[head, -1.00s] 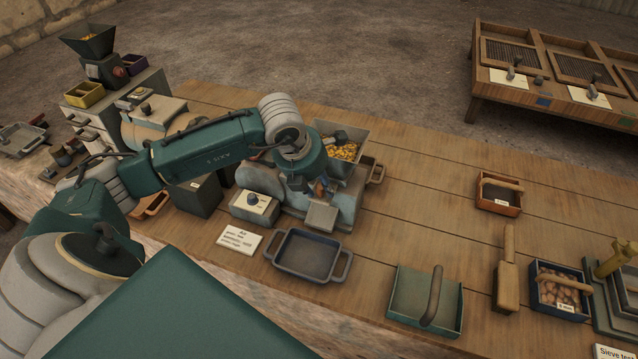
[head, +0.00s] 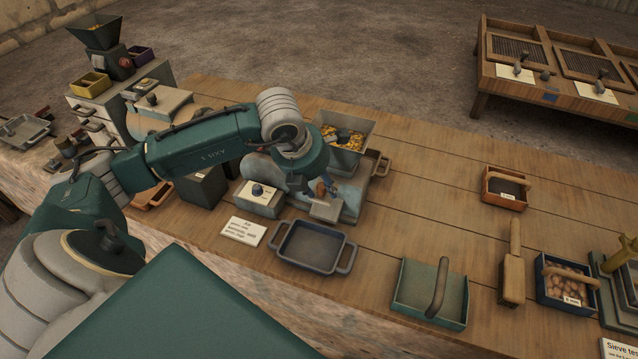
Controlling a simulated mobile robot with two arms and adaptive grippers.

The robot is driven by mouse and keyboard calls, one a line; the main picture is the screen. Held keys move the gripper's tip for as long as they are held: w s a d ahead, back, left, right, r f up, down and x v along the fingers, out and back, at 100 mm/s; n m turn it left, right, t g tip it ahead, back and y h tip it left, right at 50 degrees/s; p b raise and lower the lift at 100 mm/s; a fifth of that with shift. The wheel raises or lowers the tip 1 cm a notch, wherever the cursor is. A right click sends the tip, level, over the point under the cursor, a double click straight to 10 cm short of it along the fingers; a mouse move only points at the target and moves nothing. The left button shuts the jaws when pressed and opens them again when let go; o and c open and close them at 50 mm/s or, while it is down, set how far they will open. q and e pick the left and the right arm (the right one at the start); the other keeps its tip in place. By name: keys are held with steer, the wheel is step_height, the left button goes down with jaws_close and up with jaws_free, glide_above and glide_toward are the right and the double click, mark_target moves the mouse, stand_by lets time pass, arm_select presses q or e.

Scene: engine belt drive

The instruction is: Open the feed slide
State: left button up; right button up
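A grey mill with a square hopper (head: 345,129) of yellow grain stands on the wooden table. My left arm reaches over it from the left, and my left gripper (head: 322,190) is at the mill's front, below the hopper. The arm's wrist hides most of the mill's body and the feed slide, which I cannot make out. A grey spout block (head: 326,210) shows just below the gripper. The fingers are small and partly hidden, so their opening is unclear. My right gripper is out of view.
A dark two-handled tray (head: 312,246) sits in front of the mill. A control box with a knob (head: 259,197) and a white card (head: 243,231) are to its left. A green scoop tray (head: 430,293) lies to the right.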

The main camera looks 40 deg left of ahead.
arm_select(q)
steer(key=v, duration=1.2)
steer(key=shift+r, duration=0.1)
